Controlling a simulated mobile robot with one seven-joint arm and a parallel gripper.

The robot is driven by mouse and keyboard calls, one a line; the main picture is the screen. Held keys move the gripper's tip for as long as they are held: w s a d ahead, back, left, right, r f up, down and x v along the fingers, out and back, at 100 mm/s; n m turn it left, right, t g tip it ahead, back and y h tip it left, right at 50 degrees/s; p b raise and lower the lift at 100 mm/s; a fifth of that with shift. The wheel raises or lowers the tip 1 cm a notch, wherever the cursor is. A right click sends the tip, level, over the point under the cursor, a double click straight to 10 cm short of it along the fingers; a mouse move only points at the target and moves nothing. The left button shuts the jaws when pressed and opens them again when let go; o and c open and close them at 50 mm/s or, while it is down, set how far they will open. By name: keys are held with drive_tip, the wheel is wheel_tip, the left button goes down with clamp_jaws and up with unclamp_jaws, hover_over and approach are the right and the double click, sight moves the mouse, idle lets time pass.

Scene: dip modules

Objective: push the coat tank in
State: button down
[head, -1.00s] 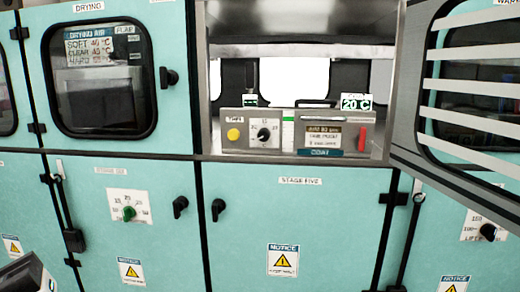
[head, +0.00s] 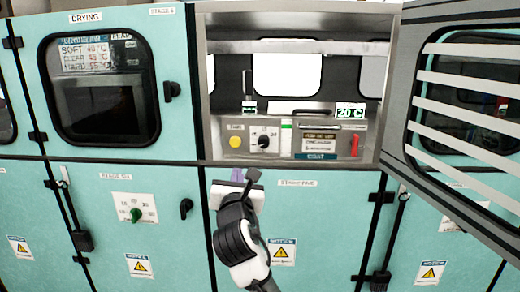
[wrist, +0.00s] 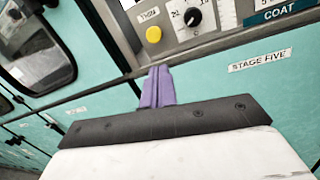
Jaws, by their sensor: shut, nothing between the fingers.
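The coat tank (head: 320,143) sits in the open bay above the stage five panel, with a blue COAT label, a dark text plate and a red handle on its front. Part of its front, with the COAT label (wrist: 278,14), shows at the top right in the wrist view. My gripper (head: 233,174) is below and left of the tank, in front of the bay's lower edge. Its purple fingers (wrist: 157,86) are together and empty, just below the yellow button in the wrist view. They are apart from the tank.
A timer panel (head: 252,142) with a yellow button and black knob stands left of the tank. The slatted bay door (head: 400,150) is swung open at right. The drying door (head: 100,85) at left is closed. A 20 C display (head: 350,111) sits above the tank.

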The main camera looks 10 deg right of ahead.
drive_tip(key=g+h, duration=0.1)
drive_tip(key=h, duration=0.1)
approach(264, 153)
drive_tip(key=shift+n, duration=0.3)
drive_tip(key=p+x, duration=0.2)
drive_tip(key=x, duration=0.1)
drive_tip(key=p+x, duration=0.3)
drive_tip(key=shift+r, duration=0.25)
drive_tip(key=shift+w+d+f+p, duration=0.1)
drive_tip(key=shift+w+f+p, duration=0.05)
drive_tip(key=shift+w+p, duration=0.25)
